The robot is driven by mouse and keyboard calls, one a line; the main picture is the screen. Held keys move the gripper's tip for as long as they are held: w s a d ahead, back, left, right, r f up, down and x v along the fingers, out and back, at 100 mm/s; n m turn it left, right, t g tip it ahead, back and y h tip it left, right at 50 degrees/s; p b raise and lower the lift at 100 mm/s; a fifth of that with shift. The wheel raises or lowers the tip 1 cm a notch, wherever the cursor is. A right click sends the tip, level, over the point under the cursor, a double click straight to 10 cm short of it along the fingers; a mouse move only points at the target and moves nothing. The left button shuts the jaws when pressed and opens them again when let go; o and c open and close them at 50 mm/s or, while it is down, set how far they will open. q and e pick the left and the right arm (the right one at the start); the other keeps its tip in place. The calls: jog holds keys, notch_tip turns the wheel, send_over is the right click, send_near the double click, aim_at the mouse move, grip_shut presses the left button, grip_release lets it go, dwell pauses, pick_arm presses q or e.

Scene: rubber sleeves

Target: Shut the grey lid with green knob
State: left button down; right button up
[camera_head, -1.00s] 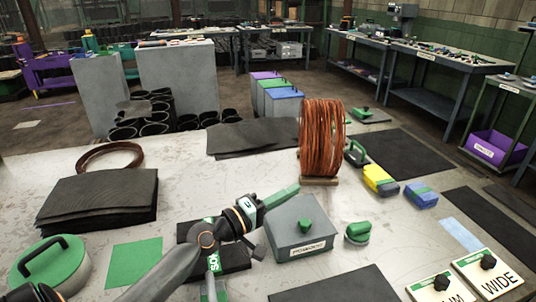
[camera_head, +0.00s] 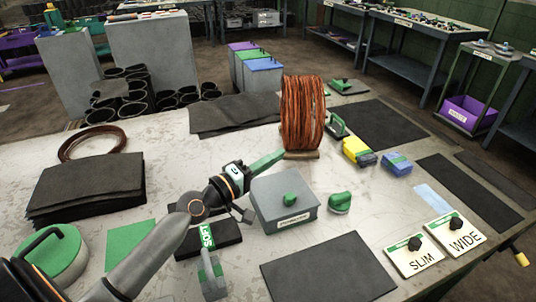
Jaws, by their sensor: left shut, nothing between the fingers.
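The grey lid (camera_head: 268,190) with its green knob (camera_head: 291,199) lies on a low grey box with a white label (camera_head: 293,220) on its front, right of centre on the table. The lid looks level, and I see no clear gap under it, though its far edge is hard to judge. My left gripper (camera_head: 278,156) reaches in from the lower left, just beyond the box's far left corner. Its fingers are shut and empty. I cannot tell whether it touches the lid. My right gripper is out of view.
A coil of copper-coloured wire (camera_head: 303,115) stands just behind the box. A green-topped knob piece (camera_head: 340,203) sits to its right. A black mat (camera_head: 328,268) lies in front. SLIM (camera_head: 418,259) and WIDE (camera_head: 459,236) plates lie at the right.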

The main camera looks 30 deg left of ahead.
pick_arm(q)
jog(key=s+a+f+b, duration=0.3)
jog(key=s+a+b, duration=0.3)
jog(key=s+b, duration=0.1)
jog(key=shift+s+f+b, duration=0.15)
jog(key=shift+s+b, duration=0.05)
jog(key=shift+b, duration=0.6)
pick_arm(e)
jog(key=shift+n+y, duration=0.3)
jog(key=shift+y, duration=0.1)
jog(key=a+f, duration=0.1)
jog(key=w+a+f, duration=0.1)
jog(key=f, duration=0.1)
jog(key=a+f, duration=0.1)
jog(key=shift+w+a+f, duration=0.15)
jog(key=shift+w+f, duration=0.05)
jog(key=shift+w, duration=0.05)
